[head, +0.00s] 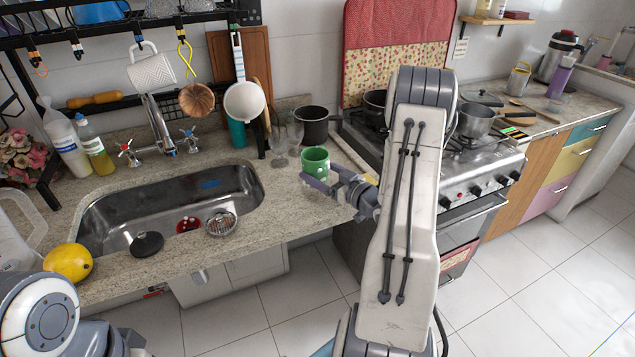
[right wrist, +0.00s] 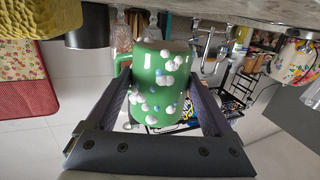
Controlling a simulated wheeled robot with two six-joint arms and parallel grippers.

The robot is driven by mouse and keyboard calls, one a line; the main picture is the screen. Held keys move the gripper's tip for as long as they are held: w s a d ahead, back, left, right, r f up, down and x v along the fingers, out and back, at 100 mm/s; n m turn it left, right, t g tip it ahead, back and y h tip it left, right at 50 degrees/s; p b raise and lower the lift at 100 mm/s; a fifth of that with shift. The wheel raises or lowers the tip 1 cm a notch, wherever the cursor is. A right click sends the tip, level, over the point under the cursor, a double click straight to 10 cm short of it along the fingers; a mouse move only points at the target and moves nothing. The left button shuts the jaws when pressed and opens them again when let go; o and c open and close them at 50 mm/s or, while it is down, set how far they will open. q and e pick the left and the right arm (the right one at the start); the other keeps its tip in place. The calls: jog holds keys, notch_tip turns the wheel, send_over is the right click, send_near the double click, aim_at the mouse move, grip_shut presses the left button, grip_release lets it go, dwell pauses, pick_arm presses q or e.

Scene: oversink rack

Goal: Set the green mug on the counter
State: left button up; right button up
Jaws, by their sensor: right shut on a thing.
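My right gripper (head: 335,183) comes from the right and is shut on the mug's side. In the right wrist view, which is turned upside down, the mug (right wrist: 160,85) sits between both fingers, with white and blue dots on it and its handle toward the left. The granite counter (head: 290,210) lies under it; I cannot tell whether the mug's base touches it. My left gripper is out of view; only part of that arm shows at bottom left.
Clear glasses (head: 279,150) and a dark pot (head: 312,125) stand just behind the mug. The steel sink (head: 170,215) is to the left, the stove (head: 480,165) to the right. A yellow fruit (head: 68,262) lies at front left. Counter between sink and mug is clear.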

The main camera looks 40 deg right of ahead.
jog(key=f, duration=0.4)
jog(key=shift+w+a, duration=0.1)
jog(key=shift+a, duration=0.1)
jog(key=shift+f, duration=0.1)
jog(key=shift+f, duration=0.2)
jog(key=o, duration=1.6)
jog(key=shift+c, duration=0.2)
jog(key=shift+r, duration=0.1)
